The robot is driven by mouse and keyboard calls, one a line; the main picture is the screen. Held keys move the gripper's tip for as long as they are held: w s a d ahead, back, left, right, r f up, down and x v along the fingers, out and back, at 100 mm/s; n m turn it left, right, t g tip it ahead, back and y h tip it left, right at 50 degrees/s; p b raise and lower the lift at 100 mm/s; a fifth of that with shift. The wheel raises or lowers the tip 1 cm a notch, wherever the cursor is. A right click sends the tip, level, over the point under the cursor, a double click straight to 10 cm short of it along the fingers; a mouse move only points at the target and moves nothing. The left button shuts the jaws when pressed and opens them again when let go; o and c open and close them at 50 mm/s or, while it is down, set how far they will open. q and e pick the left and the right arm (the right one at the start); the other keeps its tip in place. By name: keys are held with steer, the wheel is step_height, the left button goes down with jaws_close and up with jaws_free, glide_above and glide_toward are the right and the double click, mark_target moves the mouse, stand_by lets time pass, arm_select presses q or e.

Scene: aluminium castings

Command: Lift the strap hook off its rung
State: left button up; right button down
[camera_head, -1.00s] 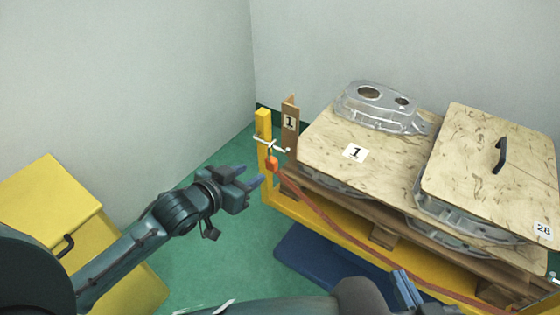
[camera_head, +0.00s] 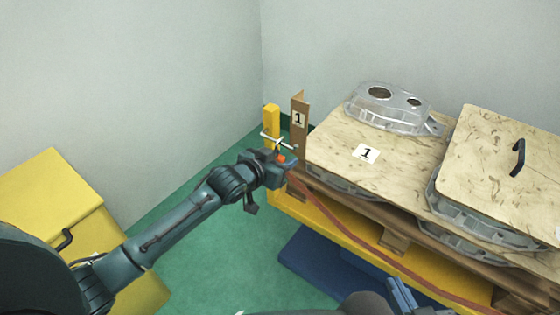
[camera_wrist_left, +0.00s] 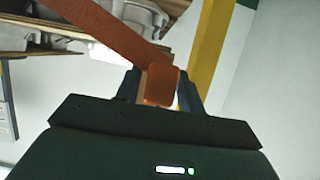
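The orange strap hook (camera_head: 281,158) is at the white rung (camera_head: 272,140) beside the yellow post (camera_head: 271,122); my gripper partly hides it. Its red-brown strap (camera_head: 340,226) runs down to the right along the pallet's front. My left gripper (camera_head: 283,165) is at the hook. In the left wrist view the orange hook block (camera_wrist_left: 161,86) lies between the two fingertips (camera_wrist_left: 160,90), which are close to its sides; firm contact on both sides cannot be made out. My right gripper (camera_head: 402,294) is at the bottom edge, partly cut off, away from the hook.
A brown upright (camera_head: 300,127) marked 1 stands just right of the post. A wooden board (camera_head: 335,145) bears a casting (camera_head: 390,110); a handled board (camera_head: 485,160) lies to the right. A yellow box (camera_head: 50,200) stands at left. Green floor is open between.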

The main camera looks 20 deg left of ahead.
arm_select(q)
steer(key=shift+c, duration=0.5)
jaws_close()
steer(key=shift+r, duration=0.15)
